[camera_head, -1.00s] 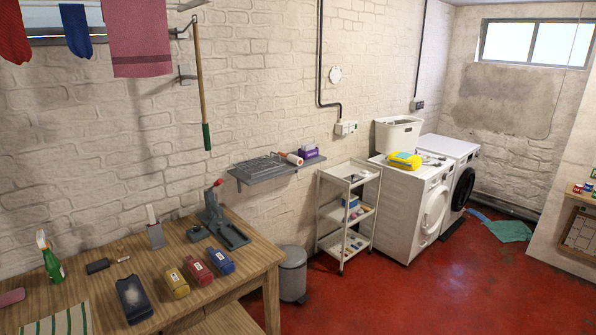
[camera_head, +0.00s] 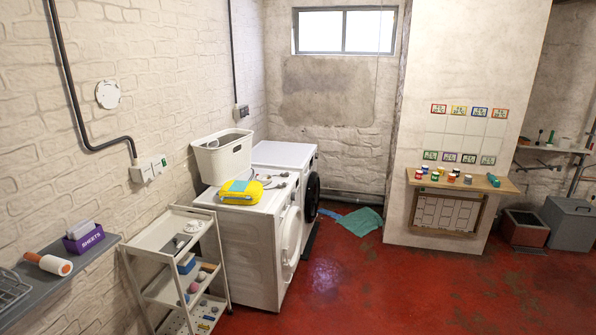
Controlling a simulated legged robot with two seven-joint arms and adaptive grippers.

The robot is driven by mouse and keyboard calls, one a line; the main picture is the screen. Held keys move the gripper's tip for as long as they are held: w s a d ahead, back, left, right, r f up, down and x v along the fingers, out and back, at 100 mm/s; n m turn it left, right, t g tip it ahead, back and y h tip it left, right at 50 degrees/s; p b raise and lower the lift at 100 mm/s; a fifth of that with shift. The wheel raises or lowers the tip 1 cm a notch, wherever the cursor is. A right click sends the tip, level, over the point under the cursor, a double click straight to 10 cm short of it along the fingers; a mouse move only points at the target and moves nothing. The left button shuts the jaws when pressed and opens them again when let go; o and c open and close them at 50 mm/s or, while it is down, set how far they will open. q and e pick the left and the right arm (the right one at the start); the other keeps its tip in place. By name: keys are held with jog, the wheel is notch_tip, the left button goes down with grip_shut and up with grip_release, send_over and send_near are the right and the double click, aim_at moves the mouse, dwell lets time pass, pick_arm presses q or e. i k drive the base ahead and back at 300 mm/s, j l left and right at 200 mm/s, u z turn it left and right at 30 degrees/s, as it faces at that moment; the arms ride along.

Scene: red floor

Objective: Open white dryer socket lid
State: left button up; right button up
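A pair of white wall sockets (camera_head: 149,169) sits on the left brick wall at the end of a dark conduit. The lids are too small to tell open from shut. Another small box, a grey-looking socket (camera_head: 240,111), is on the same wall further back, below a thin dark conduit. The near white machine (camera_head: 245,240) has a white round door; the far one (camera_head: 285,155) has a dark round door. I cannot tell which is the dryer. Neither of my grippers is in view.
A white basket (camera_head: 224,160) and a yellow pack (camera_head: 240,192) are on the machines. A white shelf cart (camera_head: 170,235) stands by the wall below the sockets, beside a grey wall shelf (camera_head: 65,270). A green cloth (camera_head: 362,221) lies on the floor. The red floor (camera_head: 400,285) at right is open.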

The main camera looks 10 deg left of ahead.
aim_at(147, 173)
jog(key=i+u, duration=0.25)
jog(key=i, duration=0.25)
jog(key=i+u, duration=0.2)
jog(key=i, duration=0.3)
jog(key=i+l+u, duration=0.1)
jog(key=i+u, duration=0.15)
jog(key=i, duration=0.25)
jog(key=i+l+u, duration=0.25)
jog(key=i, duration=0.25)
